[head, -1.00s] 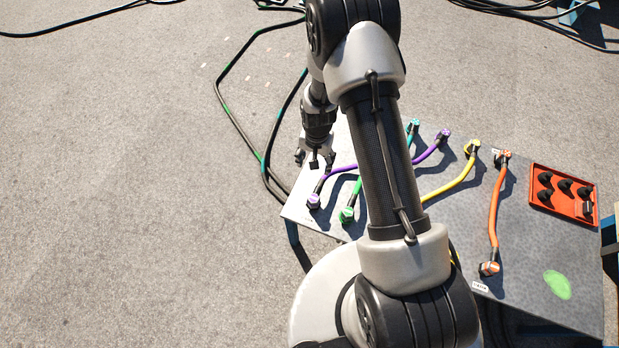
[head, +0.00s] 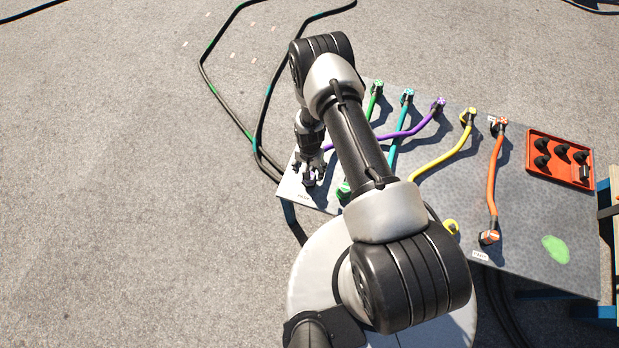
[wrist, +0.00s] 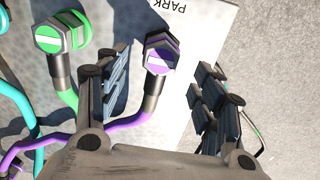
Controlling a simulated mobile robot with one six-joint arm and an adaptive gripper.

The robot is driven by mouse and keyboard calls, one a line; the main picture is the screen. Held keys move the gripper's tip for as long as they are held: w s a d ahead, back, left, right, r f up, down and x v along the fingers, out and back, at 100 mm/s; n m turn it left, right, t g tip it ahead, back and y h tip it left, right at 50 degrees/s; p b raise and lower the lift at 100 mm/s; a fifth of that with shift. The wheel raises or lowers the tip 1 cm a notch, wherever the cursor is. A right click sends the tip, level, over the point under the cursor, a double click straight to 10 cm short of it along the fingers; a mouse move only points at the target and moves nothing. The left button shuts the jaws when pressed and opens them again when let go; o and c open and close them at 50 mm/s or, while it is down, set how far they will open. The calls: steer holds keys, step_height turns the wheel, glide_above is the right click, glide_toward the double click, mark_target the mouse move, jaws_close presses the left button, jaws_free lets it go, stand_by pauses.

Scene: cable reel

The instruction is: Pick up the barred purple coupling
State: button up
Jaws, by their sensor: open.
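The barred purple coupling (wrist: 158,60) shows in the wrist view as a purple cap with a white bar, on a dark sleeve at the end of a purple cable (wrist: 125,131). My gripper (wrist: 163,84) is open, with one finger on each side of the coupling. In the head view my gripper (head: 311,174) is over the table's left corner and mostly hides this coupling. The purple cable's other end (head: 438,104) is at the table's far side.
A green barred coupling (wrist: 60,37) sits just left of the left finger. Teal, yellow and orange (head: 492,190) cables lie further right on the grey table (head: 520,215). A red tray (head: 538,176) with black parts is at the right.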

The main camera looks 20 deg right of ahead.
step_height(320, 180, down, 6)
steer(key=shift+r+b, duration=0.1)
steer(key=shift+b, duration=1.05)
steer(key=shift+c, duration=0.4)
steer(key=shift+w+r, duration=0.1)
steer(key=c, duration=1.2)
